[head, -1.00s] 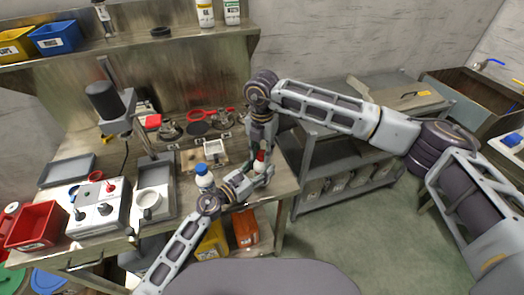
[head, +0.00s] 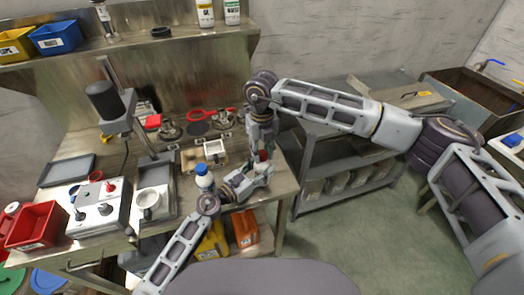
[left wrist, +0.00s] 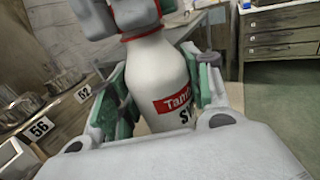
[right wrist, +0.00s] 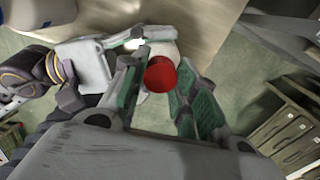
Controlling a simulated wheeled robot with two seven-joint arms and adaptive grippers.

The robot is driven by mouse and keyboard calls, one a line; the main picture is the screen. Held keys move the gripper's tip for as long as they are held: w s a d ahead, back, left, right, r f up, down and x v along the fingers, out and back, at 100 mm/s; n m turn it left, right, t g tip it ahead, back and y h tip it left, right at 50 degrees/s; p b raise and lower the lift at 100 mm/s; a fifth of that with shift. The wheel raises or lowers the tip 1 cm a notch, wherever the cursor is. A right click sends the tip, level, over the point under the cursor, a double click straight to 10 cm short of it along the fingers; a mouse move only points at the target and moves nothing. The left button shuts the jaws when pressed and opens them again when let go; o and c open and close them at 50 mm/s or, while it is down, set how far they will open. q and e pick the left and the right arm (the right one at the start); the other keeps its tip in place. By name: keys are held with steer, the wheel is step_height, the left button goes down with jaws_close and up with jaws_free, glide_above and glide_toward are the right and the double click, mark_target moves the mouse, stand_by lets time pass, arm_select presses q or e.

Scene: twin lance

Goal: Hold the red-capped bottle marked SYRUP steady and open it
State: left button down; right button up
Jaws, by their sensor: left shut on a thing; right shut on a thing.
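The white SYRUP bottle (left wrist: 160,78) stands between the green-padded fingers of my left gripper (left wrist: 155,100) in the left wrist view. Its red label and the start of the word SYRUP show; the rest is hidden. My left gripper is shut on the bottle's body. The red cap (right wrist: 160,74) shows in the right wrist view between the fingers of my right gripper (right wrist: 158,92), which is shut on it from above. In the head view the cap (head: 262,155) is mostly covered by my right gripper (head: 262,150), with my left gripper (head: 256,180) just below.
A blue-capped white bottle (head: 204,178) stands on the bench close to my left wrist. A white mug (head: 148,199), a press stand (head: 118,125) and a switch box (head: 99,208) are farther left. A grey shelf cart (head: 345,165) stands to the right.

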steer(key=n, duration=1.1)
steer(key=shift+n, duration=0.3)
steer(key=n, duration=1.7)
steer(key=shift+r, duration=0.1)
steer(key=n, duration=1.5)
stand_by(0.5)
